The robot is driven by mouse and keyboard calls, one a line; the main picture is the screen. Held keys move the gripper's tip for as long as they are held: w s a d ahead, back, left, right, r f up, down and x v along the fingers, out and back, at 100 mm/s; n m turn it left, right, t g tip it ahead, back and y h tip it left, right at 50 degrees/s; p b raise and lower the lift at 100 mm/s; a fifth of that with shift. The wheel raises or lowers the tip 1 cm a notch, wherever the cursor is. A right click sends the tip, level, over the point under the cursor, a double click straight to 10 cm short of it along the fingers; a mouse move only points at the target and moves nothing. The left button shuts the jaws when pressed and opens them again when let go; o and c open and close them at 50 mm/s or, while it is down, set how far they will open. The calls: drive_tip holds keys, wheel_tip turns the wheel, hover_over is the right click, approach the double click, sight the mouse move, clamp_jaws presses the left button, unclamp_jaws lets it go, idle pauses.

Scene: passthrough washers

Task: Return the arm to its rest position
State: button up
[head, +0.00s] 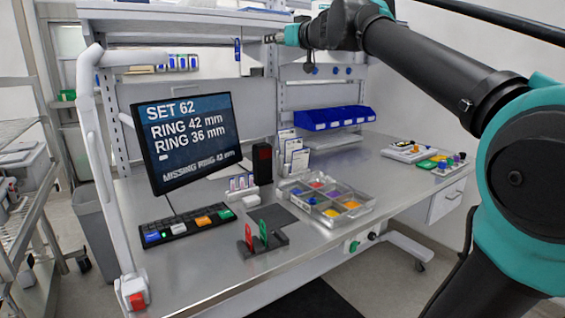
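My arm comes in from the right side of the head view and reaches up and left over the workbench. My gripper (271,39) is at the top middle, small and seen from the side, in front of the bench's upper frame. It is raised well above the bench top and apart from the things on it. I cannot tell whether its fingers are open or shut, and I see nothing held in it.
A monitor (188,135) reads "SET 62", "RING 42 mm", "RING 36 mm" and "MISSING RING 42 mm". A keyboard (190,226), a divided tray (352,218), red and green upright pieces (263,234) and blue bins (335,118) occupy the metal bench (215,275). A shelf rack (30,190) stands left.

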drive_tip(key=w+d+f+m+t+h, duration=0.35)
drive_tip(key=d+f+m+h, duration=0.4)
drive_tip(key=d+f, duration=0.8)
drive_tip(key=s+d+f+m+g+h, duration=0.1)
drive_tip(key=s+d+f+g+h, duration=0.15)
drive_tip(key=f, duration=0.45)
drive_tip(key=s+d+f+g+h, duration=0.1)
drive_tip(key=d+f, duration=0.2)
drive_tip(key=f, duration=0.3)
drive_tip(key=s+d+f+m+g+h, duration=0.1)
drive_tip(key=s+d+f+g+h, duration=0.15)
drive_tip(key=f, duration=0.45)
drive_tip(key=s+d+f+g, duration=0.1)
drive_tip(key=s+f+g, duration=0.1)
drive_tip(key=s+f, duration=0.6)
drive_tip(key=s+d+f+g, duration=0.15)
drive_tip(key=s+f, duration=0.25)
drive_tip(key=f, duration=0.7)
drive_tip(key=s+a+f+n+g+y, duration=0.1)
drive_tip(key=s+a+f+g, duration=0.1)
drive_tip(key=s+f, duration=0.4)
drive_tip(key=s+a+f+n+g+y, duration=0.1)
drive_tip(key=s+a+f+g+y, duration=0.1)
drive_tip(key=s+f, duration=0.5)
drive_tip(key=shift+s+a+n+g, duration=0.35)
drive_tip(key=shift+s+a+g, duration=0.05)
drive_tip(key=shift+s, duration=0.6)
drive_tip(key=shift+y, duration=0.25)
